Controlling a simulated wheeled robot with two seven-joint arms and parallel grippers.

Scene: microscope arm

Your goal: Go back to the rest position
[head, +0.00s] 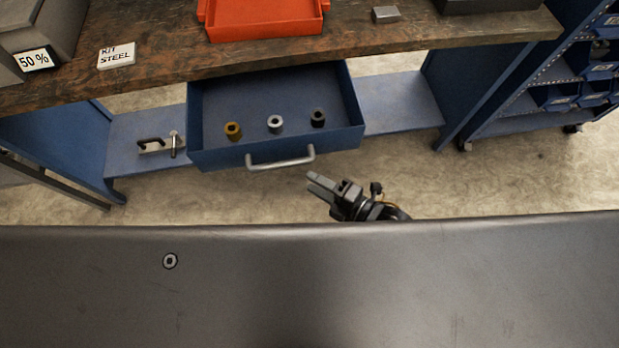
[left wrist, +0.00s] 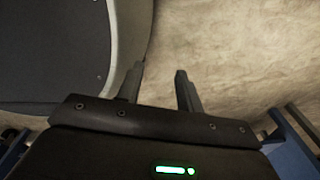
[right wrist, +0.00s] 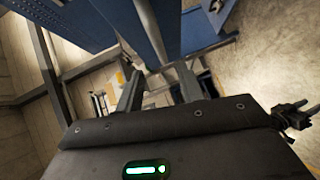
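My right gripper (head: 321,187) is open and empty, in front of the open drawer and a little below its handle (head: 280,160) in the head view. Its fingers (right wrist: 158,85) stand apart in the right wrist view with nothing held. My left gripper (left wrist: 157,80) is open and empty in the left wrist view, above bare floor; the head view does not show it. The blue drawer (head: 352,108) is pulled out under the bench and holds an orange-brown cylinder (head: 233,131), a silver one (head: 275,124) and a black one (head: 318,118).
The wooden bench (head: 400,42) carries a red tray (head: 262,30), a "KIT STEEL" block (head: 117,54) and a small grey block (head: 386,14). A metal part (head: 160,146) lies on the lower shelf, left of the drawer. A blue bin rack (head: 520,105) stands at right. Floor in front is clear.

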